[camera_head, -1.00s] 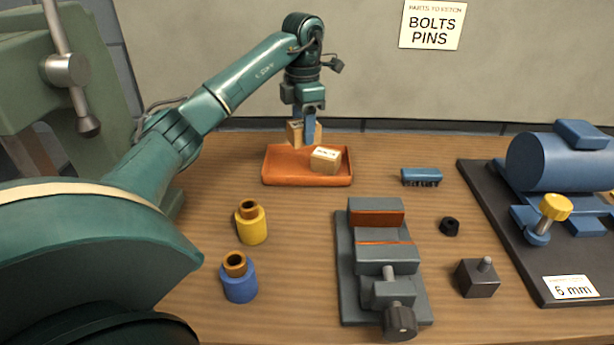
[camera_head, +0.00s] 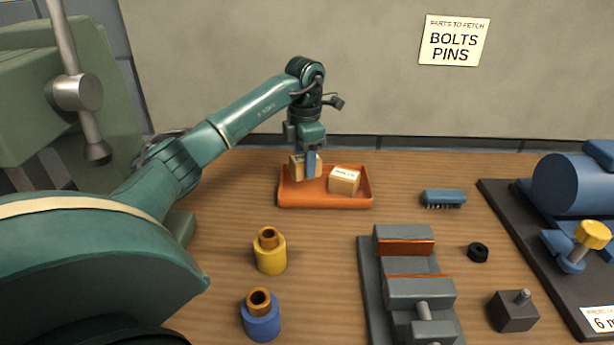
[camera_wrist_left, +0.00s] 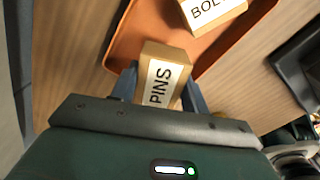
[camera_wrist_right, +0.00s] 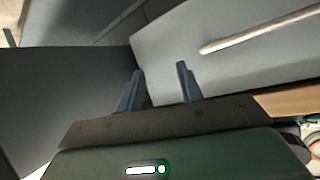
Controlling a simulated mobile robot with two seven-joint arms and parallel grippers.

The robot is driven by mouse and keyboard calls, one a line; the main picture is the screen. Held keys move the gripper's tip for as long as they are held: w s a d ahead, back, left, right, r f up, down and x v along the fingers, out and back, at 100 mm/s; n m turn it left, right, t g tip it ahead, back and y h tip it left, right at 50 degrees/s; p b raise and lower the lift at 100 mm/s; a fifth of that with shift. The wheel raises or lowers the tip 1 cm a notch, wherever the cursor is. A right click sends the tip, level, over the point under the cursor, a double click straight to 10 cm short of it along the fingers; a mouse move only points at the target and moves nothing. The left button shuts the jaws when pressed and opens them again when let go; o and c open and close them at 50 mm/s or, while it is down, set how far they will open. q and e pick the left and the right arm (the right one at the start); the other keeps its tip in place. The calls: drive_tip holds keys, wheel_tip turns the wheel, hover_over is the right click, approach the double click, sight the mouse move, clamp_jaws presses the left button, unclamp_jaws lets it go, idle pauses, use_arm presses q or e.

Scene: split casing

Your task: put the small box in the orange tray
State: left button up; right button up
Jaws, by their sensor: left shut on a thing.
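My left gripper (camera_head: 311,165) is shut on a small tan box (camera_head: 297,168) at the left part of the orange tray (camera_head: 325,201). In the left wrist view the held box (camera_wrist_left: 163,75) carries a label reading PINS and sits between the fingers. Whether it touches the tray floor I cannot tell. A second tan box (camera_head: 344,180), labelled BOLTS in the left wrist view (camera_wrist_left: 212,12), rests in the tray to the right of the held one. My right gripper (camera_wrist_right: 160,85) shows only in its own wrist view, with its fingers apart and nothing between them.
A blue machine (camera_head: 575,190) is at right. A wall sign (camera_head: 454,40) reads BOLTS PINS.

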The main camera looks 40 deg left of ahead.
use_arm(q)
drive_tip(key=shift+f, duration=2)
drive_tip(key=shift+f, duration=0.1)
drive_tip(key=o, duration=1.2)
drive_tip(key=shift+f, duration=0.1)
drive_tip(key=shift+c, duration=0.2)
wheel_tip(320, 180, up, 8)
drive_tip(key=shift+f, duration=0.1)
